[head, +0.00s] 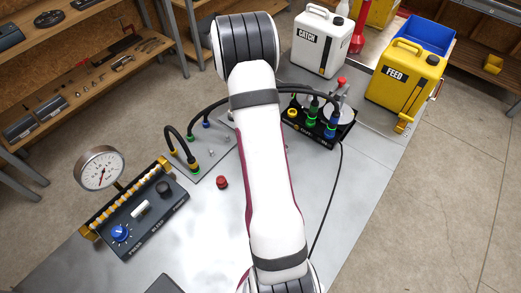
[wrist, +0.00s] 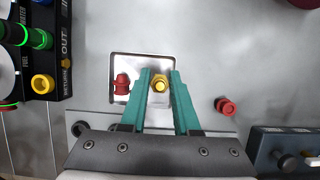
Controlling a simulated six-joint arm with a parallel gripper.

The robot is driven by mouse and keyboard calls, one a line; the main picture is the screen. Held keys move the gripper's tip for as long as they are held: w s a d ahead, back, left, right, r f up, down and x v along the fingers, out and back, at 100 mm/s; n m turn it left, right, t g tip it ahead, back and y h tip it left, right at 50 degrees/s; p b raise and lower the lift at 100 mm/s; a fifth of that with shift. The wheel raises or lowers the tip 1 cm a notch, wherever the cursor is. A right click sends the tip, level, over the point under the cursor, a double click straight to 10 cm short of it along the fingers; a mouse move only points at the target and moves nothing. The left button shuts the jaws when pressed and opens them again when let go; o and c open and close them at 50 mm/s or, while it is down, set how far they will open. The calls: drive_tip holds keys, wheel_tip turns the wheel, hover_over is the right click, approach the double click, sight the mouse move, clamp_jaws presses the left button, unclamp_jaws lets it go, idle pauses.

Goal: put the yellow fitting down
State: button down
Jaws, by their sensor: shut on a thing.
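The yellow fitting (wrist: 160,84) sits between the two teal fingers of my gripper (wrist: 160,76) in the wrist view, and the gripper is shut on it. It is over the right part of a shallow square metal tray (wrist: 115,98). I cannot tell whether the fitting touches the tray floor or hangs above it. A red fitting (wrist: 122,84) is in the tray, left of my left finger. In the head view my arm hides the gripper, the yellow fitting and the tray.
A red cap (wrist: 225,106) lies right of my gripper; it also shows in the head view (head: 221,182). A black port block (wrist: 58,50) stands at left in the wrist view. The gauge panel (head: 150,215) and hoses (head: 175,140) stand left. Containers CATCH (head: 318,42) and FEED (head: 400,80) stand behind.

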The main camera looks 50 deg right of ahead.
drive_tip(key=shift+w+a+f, duration=0.1)
drive_tip(key=shift+w+f, duration=0.1)
drive_tip(key=shift+f, duration=0.9)
drive_tip(key=shift+w+f, duration=0.15)
drive_tip(key=shift+f, duration=0.95)
drive_tip(key=shift+f, duration=0.1)
drive_tip(key=c, duration=0.6)
unclamp_jaws()
drive_tip(key=shift+c, duration=0.2)
